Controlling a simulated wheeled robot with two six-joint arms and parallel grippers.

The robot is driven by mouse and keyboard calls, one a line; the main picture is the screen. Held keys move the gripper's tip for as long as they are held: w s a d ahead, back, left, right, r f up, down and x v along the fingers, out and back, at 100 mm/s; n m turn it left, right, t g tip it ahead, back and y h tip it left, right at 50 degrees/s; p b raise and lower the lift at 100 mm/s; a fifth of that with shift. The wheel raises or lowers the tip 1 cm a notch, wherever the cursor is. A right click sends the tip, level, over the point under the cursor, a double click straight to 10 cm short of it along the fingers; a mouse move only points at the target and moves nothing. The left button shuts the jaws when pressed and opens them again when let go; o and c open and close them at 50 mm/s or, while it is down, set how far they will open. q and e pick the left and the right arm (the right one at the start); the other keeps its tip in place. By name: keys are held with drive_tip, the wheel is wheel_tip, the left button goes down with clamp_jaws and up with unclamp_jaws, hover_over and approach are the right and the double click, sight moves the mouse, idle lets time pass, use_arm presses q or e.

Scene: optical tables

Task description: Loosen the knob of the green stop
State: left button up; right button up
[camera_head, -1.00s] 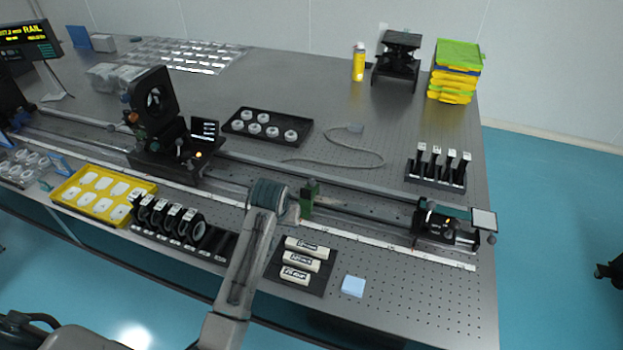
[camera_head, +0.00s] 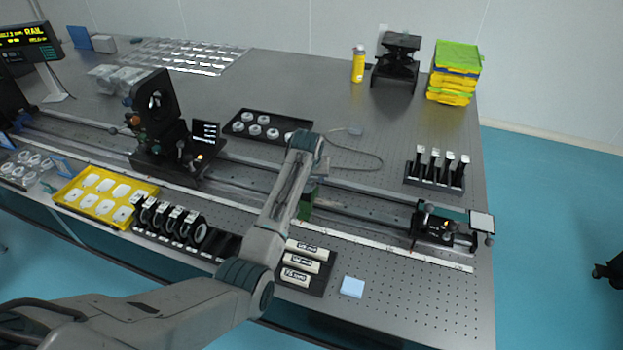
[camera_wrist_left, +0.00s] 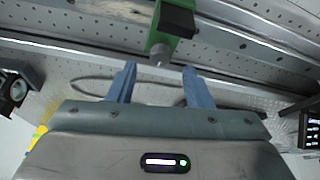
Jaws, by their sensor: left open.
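The green stop (camera_head: 306,201) sits on the long rail on the optical table, partly hidden by my left arm in the head view. In the left wrist view the green stop (camera_wrist_left: 170,32) has a dark block on top and a small grey knob (camera_wrist_left: 160,58) facing my gripper. My left gripper (camera_wrist_left: 159,72) is open, its two blue-grey fingers apart on either side of the knob's line, with nothing between them. The fingertips look close to the knob; I cannot tell the exact gap. In the head view the left gripper (camera_head: 317,172) is mostly hidden behind my wrist. My right gripper is not in view.
A carriage with black mounts (camera_head: 160,130) stands left on the rail, another (camera_head: 442,226) at the right end. A cable (camera_head: 365,166) lies behind.

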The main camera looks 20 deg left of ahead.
use_arm(q)
drive_tip(key=shift+x, duration=1.85)
drive_tip(key=c, duration=1)
